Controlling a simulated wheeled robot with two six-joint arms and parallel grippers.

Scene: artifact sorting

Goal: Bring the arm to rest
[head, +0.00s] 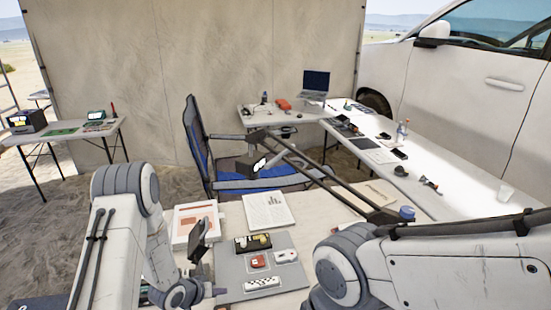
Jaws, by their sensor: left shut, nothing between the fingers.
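My left arm comes in from the left, and my left gripper (199,242) is at the near work table's left side. Its dark fingers are shut and empty, in front of a white box with red marks (182,229) and left of a grey mat (230,263). My right arm (430,265) reaches in from the right and bends down at the bottom edge. Its gripper is out of view.
The mat bears a black tray (243,247), a red item (258,261), a white item (286,256) and a spotted strip (262,284). A blue folding chair (199,145) and dark bars (335,183) stand beyond.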

